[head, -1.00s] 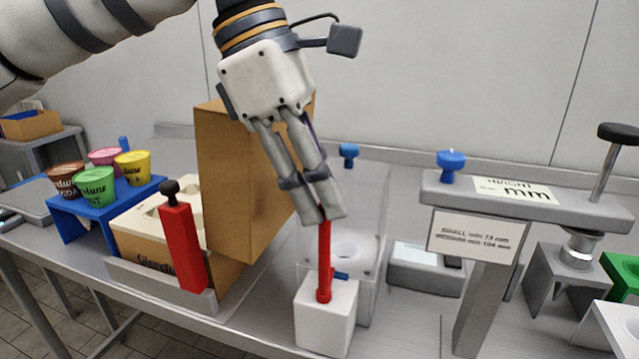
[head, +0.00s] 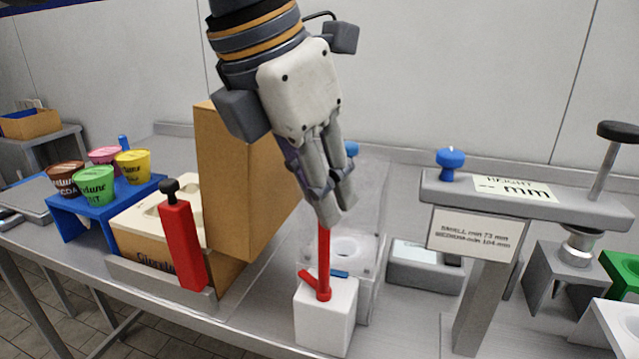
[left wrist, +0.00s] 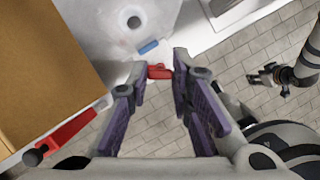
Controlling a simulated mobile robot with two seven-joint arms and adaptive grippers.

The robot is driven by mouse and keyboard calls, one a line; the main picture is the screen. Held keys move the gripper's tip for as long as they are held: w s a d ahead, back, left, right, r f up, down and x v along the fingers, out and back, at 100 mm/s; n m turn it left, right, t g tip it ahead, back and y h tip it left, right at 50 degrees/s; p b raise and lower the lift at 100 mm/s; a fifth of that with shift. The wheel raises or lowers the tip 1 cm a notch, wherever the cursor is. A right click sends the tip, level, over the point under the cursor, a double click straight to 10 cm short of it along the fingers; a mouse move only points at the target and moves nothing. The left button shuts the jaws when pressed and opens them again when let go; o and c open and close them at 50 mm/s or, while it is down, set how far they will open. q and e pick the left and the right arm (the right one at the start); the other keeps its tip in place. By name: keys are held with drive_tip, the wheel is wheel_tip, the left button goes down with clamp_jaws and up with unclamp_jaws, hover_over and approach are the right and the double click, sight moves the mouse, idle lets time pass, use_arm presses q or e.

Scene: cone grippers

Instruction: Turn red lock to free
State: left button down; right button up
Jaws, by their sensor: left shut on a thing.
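The red lock (head: 323,260) is an upright red post on a white block (head: 325,322). A short red arm at its foot points left, and a small blue bar (head: 340,273) lies on the right side. My left gripper (head: 327,222) comes down from above and is shut on the top of the red post. In the left wrist view, red shows between the fingertips of my left gripper (left wrist: 160,74), with the blue bar (left wrist: 149,47) just beyond. My right gripper (left wrist: 270,78) shows small and dark at the right of the left wrist view; its opening is unclear.
A tall cardboard box (head: 245,175) stands close left of my left gripper. A red lever with a black knob (head: 182,245) is in front of it. A clear housing (head: 365,250) stands behind the block, and a height gauge (head: 475,235) is at the right.

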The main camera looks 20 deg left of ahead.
use_arm(q)
drive_tip(key=n+y, duration=0.1)
drive_tip(key=n, duration=0.2)
drive_tip(key=n+y, duration=0.1)
drive_tip(key=n, duration=0.1)
drive_tip(key=shift+d+n+t, duration=0.1)
drive_tip(key=shift+n+t, duration=0.2)
drive_tip(key=shift+n, duration=0.1)
idle(0.4)
drive_tip(key=c, duration=1.4)
unclamp_jaws()
drive_tip(key=shift+c, duration=0.2)
drive_tip(key=v, duration=1.2)
drive_tip(key=shift+d, duration=0.2)
